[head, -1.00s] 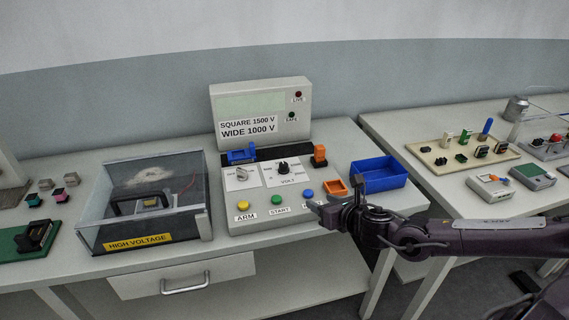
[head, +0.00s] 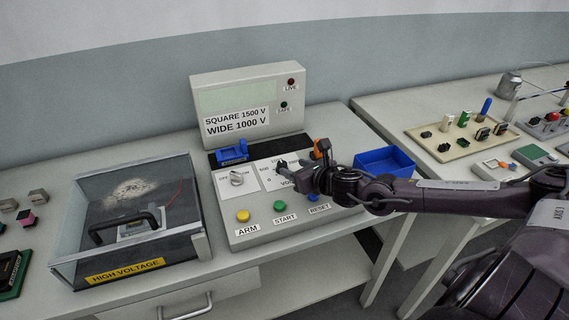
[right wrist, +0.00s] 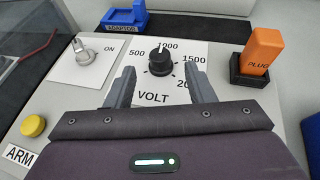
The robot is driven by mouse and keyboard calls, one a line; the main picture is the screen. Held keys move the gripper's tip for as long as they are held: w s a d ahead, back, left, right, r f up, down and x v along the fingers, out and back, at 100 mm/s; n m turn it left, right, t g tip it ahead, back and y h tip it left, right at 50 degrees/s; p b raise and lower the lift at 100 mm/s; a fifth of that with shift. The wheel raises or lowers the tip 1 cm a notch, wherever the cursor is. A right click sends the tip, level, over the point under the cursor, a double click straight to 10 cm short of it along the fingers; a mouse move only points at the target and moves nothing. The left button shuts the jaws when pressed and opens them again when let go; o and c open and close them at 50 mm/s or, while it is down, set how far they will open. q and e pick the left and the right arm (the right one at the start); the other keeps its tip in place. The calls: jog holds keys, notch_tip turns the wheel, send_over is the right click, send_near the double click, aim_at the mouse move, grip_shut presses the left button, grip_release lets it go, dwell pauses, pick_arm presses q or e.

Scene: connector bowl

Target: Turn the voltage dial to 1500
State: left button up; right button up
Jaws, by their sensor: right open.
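The black voltage dial (right wrist: 160,60) sits on a white plate marked VOLT, with 500, 1000 and 1500 around it. Its light mark seems to point up near 1000, but it is too small to be sure. In the head view the dial (head: 281,166) is partly hidden by my right gripper (head: 299,170). In the right wrist view my right gripper (right wrist: 160,76) is open, with one finger on each side of the dial and visible gaps to it. The tester's label (head: 236,121) reads SQUARE 1500 V and WIDE 1000 V. My left gripper is not in view.
The OFF/ON switch (right wrist: 85,52) is left of the dial and the orange plug (right wrist: 262,50) right of it. The ARM (head: 243,216), START (head: 280,206) and RESET buttons line the front. A blue bin (head: 385,163) and a clear high-voltage box (head: 130,220) flank the tester.

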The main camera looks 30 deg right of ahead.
aim_at(282, 164)
jog(key=x, duration=0.4)
jog(key=shift+w+f, duration=0.15)
jog(key=shift+w, duration=0.25)
jog(key=shift+w+f, duration=0.2)
jog(key=shift+w, duration=0.25)
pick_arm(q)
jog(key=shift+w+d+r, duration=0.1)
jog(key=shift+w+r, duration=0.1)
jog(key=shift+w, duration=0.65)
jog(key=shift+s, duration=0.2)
pick_arm(e)
jog(key=shift+c, duration=0.3)
